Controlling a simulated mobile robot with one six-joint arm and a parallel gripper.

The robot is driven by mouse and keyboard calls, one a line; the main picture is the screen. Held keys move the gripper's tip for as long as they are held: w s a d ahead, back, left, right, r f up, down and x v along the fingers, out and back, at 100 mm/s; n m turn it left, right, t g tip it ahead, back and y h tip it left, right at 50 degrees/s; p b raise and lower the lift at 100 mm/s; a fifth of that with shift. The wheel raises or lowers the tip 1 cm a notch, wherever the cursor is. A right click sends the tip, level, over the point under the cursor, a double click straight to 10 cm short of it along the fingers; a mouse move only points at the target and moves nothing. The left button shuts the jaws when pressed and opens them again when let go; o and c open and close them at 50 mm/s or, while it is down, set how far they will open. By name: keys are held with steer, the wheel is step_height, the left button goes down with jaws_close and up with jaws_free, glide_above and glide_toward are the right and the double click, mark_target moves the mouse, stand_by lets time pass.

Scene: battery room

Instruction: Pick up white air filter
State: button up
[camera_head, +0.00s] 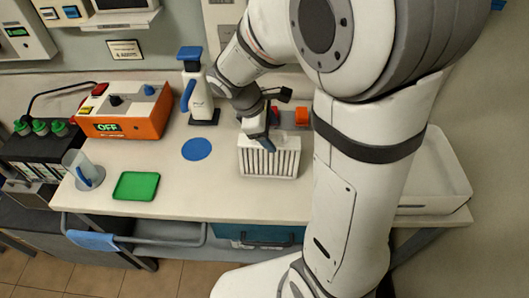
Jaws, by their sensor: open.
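The white air filter (267,163) stands on the bench near its front edge, a box shape with dark slots along its front face. My gripper (262,140) is at the top of the filter, pointing down from above. The jaws are open; the fingers are small here and partly hidden, so I cannot tell whether they straddle the filter or touch it. My large white arm covers the bench to the right of the filter.
An orange device (127,110) with a green OFF display, a white bottle (197,100) with blue parts, a blue disc (197,149) and a green tray (136,186) are to the left. A white tray (455,175) is at right. Bench between disc and filter is clear.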

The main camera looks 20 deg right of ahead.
mark_target(269, 153)
steer(key=shift+x, duration=1.9)
steer(key=shift+w, duration=0.15)
steer(key=shift+c, duration=0.5)
